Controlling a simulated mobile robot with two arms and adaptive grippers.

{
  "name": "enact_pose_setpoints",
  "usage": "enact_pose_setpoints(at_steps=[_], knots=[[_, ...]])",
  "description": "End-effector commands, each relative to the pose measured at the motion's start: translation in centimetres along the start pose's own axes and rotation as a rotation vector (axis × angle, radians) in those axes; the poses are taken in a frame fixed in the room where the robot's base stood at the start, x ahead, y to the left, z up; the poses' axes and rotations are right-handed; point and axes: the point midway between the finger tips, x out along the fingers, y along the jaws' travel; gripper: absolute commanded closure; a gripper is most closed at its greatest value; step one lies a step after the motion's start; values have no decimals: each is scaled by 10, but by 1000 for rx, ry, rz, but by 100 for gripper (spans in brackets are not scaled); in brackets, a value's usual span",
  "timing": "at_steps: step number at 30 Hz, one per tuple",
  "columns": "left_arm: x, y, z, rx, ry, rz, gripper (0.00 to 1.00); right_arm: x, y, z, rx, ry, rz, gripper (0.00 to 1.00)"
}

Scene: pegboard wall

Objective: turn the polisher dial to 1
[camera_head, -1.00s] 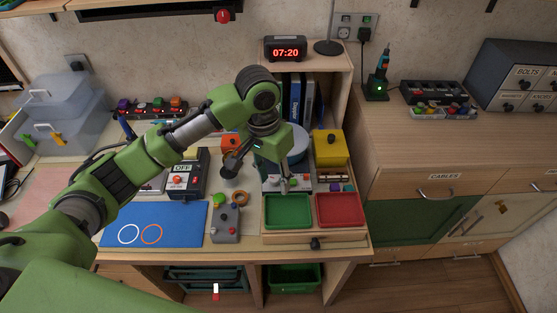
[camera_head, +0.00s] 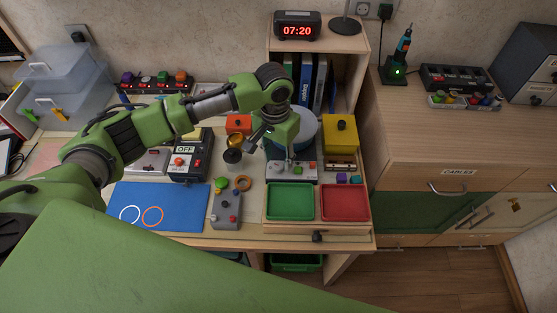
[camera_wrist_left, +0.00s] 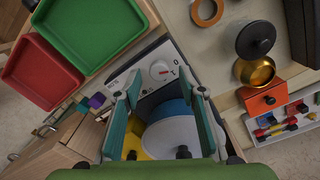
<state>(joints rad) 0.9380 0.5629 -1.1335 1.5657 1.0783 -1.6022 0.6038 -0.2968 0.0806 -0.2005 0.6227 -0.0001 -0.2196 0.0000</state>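The polisher's pale front panel (camera_head: 277,169) is at the back of the desk, behind the green tray, with a blue and white drum (camera_head: 303,134) behind it. In the left wrist view a white round dial (camera_wrist_left: 161,70) with a small red mark is on that panel; its numbers are too small to read. My left gripper (camera_head: 272,144) is above the polisher, pointing down. In the left wrist view its fingers (camera_wrist_left: 161,94) are apart and empty, one on each side of the drum and panel, with the dial beyond the tips. My right gripper is not in view.
A green tray (camera_head: 290,216) and a red tray (camera_head: 344,217) lie in front of the polisher. A yellow box (camera_head: 341,137) stands to its right.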

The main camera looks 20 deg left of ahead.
Motion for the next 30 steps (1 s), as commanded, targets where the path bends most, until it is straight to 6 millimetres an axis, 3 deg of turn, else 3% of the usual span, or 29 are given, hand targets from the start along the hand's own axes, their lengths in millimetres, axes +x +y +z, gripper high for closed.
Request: enact_pose_setpoints(at_steps=[4,15,20,30], knots=[[15,0,0,1,-1,0,63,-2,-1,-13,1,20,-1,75],[22,0,0,2,1,0,63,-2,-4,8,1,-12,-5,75],[21,0,0,1,1,0,100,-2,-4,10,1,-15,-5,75],[20,0,0,26,-1,1,100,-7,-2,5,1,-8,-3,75]])
